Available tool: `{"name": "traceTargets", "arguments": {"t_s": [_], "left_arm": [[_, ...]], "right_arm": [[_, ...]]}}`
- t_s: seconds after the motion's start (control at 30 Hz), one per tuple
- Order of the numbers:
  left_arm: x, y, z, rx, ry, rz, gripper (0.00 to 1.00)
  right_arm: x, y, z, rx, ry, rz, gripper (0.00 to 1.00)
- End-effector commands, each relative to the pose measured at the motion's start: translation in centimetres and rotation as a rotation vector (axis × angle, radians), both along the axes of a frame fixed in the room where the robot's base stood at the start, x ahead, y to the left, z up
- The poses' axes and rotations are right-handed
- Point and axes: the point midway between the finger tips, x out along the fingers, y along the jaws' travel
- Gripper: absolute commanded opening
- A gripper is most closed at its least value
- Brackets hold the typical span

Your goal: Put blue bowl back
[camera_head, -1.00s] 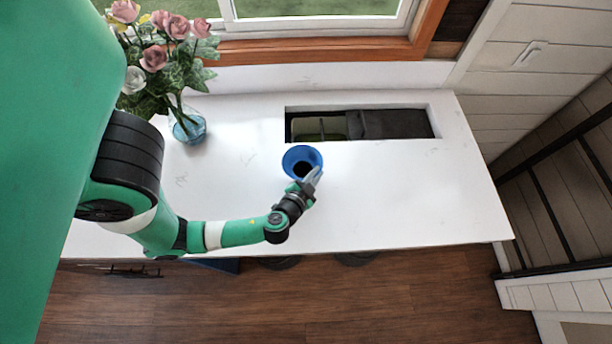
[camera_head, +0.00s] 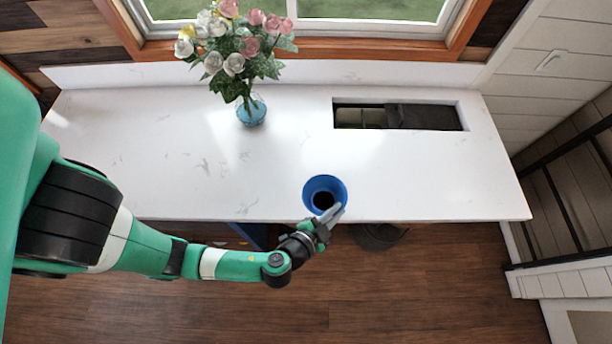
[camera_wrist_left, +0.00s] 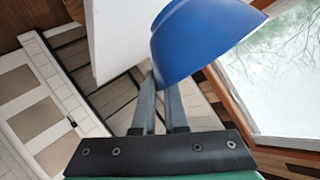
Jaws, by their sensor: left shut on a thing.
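The blue bowl (camera_head: 313,187) shows in the head view at the front edge of the white counter, with a dark inside. My left gripper (camera_head: 332,217) is shut on the bowl's near right rim. In the left wrist view the bowl (camera_wrist_left: 200,40) is tilted between the tips of the left gripper (camera_wrist_left: 160,82). The bowl appears held up, but its height above the counter cannot be told exactly. My right gripper is not in view.
The white counter (camera_head: 170,170) is mostly clear. A blue glass vase (camera_head: 251,112) with pink and white roses stands at the back. A rectangular sink opening (camera_head: 430,116) lies at the back right. Wood floor (camera_head: 400,300) is in front, and stairs (camera_head: 560,195) are right.

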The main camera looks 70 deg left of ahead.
Motion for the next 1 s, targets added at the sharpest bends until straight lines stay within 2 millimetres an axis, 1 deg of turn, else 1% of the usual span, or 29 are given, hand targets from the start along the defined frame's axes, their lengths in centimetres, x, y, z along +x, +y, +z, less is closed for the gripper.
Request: {"name": "traceTargets", "arguments": {"t_s": [0.03, 0.1, 0.23, 0.27, 0.3, 0.33, 0.37, 0.4, 0.57, 0.6, 0.7, 0.83, 1.0], "left_arm": [[0.0, 0.3, -0.8, 0.0, -0.002, 0.004, 0.0], [0.0, 0.9, -1.5, -0.002, -0.003, 0.008, 0.0], [-0.1, 2.3, -2.4, -0.002, -0.006, 0.008, 0.0], [-0.1, 2.8, -2.6, -0.002, -0.005, 0.008, 0.0], [-0.2, 3.9, -3.1, -0.001, -0.003, 0.014, 0.0], [-0.2, 4.6, -3.4, -0.002, -0.005, 0.014, 0.0], [-0.3, 5.2, -3.3, 0.001, -0.006, 0.014, 0.0], [-0.3, 6.1, -2.5, 0.002, 0.002, 0.013, 0.0], [-0.4, 9.7, -3.9, 0.0, 0.0, 0.014, 0.0], [-0.4, 10.4, -5.3, 0.001, 0.004, 0.012, 0.0], [-0.4, 12.2, -7.5, 0.0, 0.004, 0.011, 0.0], [-0.3, 13.4, -9.0, 0.001, 0.001, 0.005, 0.0], [-0.3, 13.6, -9.6, 0.003, -0.001, 0.0, 0.0]], "right_arm": [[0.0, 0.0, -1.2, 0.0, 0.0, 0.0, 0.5], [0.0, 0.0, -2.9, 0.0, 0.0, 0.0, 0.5], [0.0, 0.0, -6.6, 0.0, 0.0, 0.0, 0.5], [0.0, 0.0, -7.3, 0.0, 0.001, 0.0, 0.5], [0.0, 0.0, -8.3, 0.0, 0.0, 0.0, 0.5], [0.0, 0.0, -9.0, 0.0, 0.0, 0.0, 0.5], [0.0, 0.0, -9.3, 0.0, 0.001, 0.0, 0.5], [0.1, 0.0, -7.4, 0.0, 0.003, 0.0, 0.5], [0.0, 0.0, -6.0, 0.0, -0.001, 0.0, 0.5], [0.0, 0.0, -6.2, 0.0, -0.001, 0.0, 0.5], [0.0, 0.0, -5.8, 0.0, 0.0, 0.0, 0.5], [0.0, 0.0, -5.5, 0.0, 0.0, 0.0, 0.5], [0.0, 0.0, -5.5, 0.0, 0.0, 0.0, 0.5]]}}
